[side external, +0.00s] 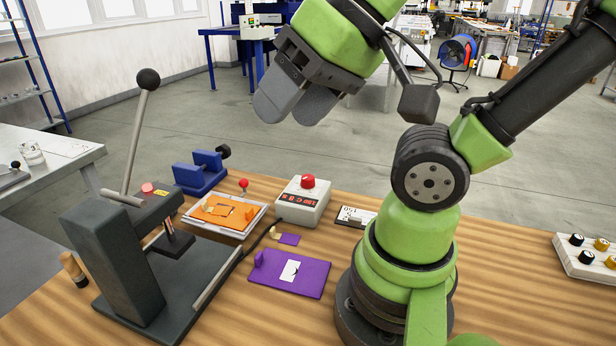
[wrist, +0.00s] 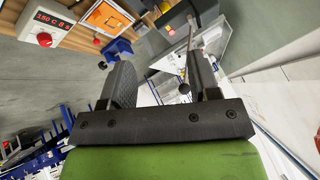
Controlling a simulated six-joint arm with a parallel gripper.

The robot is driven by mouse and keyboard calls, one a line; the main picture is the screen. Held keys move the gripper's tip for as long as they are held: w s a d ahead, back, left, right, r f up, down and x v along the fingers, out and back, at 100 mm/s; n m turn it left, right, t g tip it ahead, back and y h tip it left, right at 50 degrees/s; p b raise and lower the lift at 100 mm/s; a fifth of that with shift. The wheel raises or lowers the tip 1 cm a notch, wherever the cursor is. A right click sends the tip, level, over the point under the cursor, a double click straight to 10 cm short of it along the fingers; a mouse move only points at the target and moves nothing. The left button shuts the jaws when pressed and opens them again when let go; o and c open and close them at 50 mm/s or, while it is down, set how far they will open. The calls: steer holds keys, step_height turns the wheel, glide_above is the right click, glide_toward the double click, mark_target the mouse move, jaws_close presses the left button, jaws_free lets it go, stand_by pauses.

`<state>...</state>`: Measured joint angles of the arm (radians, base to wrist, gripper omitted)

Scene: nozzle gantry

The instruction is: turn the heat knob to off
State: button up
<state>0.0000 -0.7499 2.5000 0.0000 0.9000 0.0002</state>
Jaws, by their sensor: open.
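The heat knob is a red round knob (side external: 308,181) on top of a small pale control box (side external: 303,205), which stands on the wooden bench left of my arm's base. In the wrist view the red knob (wrist: 45,40) is at the upper left, beside a dark display with red characters that look like 150 C. The knob's pointer direction is too small to tell. My gripper (side external: 292,108) is high above the bench, well clear of the box and knob. Its two dark fingers stand apart with nothing between them, as the wrist view (wrist: 158,64) also shows.
A lever press (side external: 112,265) with a tall black-balled handle stands at the left. A blue clamp (side external: 200,172), an orange piece in a pale tray (side external: 257,225) and a purple plate (side external: 312,278) lie near the box.

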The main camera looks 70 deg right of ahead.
steer(key=w+d+m+g+h, duration=0.2)
steer(key=w+d+m, duration=0.3)
steer(key=m, duration=0.1)
steer(key=m+g, duration=0.5)
steer(key=m, duration=1.3)
glide_toward(308, 177)
steer(key=shift+m, duration=0.3)
step_height(308, 177, down, 9)
steer(key=shift+w+f, duration=0.1)
steer(key=shift+f, duration=0.05)
steer(key=c, duration=0.9)
